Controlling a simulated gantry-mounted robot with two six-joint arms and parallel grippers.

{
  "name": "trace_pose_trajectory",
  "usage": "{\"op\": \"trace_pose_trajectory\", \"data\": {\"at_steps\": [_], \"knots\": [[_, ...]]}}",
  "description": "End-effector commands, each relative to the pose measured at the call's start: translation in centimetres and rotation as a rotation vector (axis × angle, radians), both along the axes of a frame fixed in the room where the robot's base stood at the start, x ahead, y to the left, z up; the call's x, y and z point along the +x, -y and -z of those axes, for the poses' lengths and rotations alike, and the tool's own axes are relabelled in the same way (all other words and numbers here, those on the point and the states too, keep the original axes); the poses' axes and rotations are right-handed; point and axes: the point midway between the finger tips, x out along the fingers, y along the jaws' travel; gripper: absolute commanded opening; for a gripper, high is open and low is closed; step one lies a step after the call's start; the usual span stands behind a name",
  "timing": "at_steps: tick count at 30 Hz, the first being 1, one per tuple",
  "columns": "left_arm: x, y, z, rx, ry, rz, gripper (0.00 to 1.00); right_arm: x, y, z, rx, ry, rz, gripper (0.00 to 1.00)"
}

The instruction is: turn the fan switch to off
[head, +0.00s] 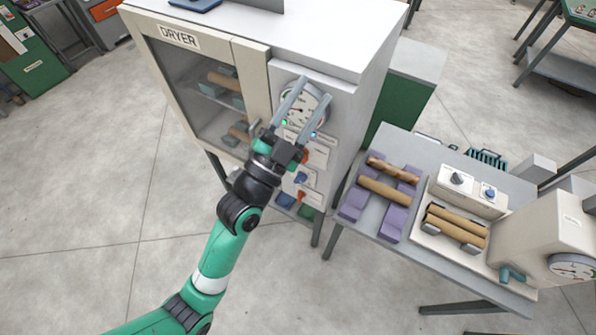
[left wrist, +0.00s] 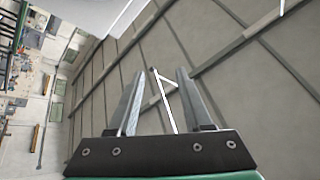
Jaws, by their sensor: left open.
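The dryer (head: 345,115) stands at the top centre of the head view, its control panel facing me. The panel carries a round dial gauge, an orange-red control (head: 303,157), a blue control (head: 300,177) and a red one (head: 301,196) lower down. The labels are too small to read, so I cannot tell which is the fan switch or its setting. My left gripper (head: 315,88) is open and empty, its fingers overlapping the gauge in the picture. The gripper body partly hides the panel's left side. In the left wrist view, the open fingers (left wrist: 161,72) have nothing between them.
The dryer's glass door (head: 190,75) is left of the panel, with rolls on shelves inside. A grey table (head: 400,150) stands right of the dryer, bearing brown tubes on purple cradles (head: 390,222) and a cream control box (head: 468,192).

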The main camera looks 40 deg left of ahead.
Motion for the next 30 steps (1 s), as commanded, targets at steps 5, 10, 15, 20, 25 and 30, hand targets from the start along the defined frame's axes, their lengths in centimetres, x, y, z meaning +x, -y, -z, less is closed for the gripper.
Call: {"op": "trace_pose_trajectory", "data": {"at_steps": [5, 10, 15, 20, 25, 30], "knots": [[-1.9, -2.7, 26.6, -0.027, -0.286, -0.062, 0.5, 0.0, 0.0, 10.7, 0.0, 0.0, 0.0, 0.5], [-5.7, -4.1, 41.0, -0.056, -0.473, -0.097, 0.5, 0.0, 0.0, 16.0, 0.0, 0.0, 0.0, 0.5], [-6.6, -4.6, 43.4, -0.063, -0.502, -0.11, 0.5, 0.0, 0.0, 17.1, 0.0, 0.001, 0.0, 0.5], [-6.4, -4.7, 42.9, -0.063, -0.5, -0.109, 0.5, 0.0, 0.0, 16.7, 0.0, 0.001, 0.0, 0.5], [-4.4, -4.9, 42.8, -0.061, -0.499, -0.109, 0.5, 0.0, 0.0, 16.5, 0.0, 0.001, 0.0, 0.5], [-0.6, -5.3, 42.8, -0.061, -0.498, -0.109, 0.5, 0.0, 0.0, 16.7, 0.0, 0.001, 0.0, 0.5]]}}
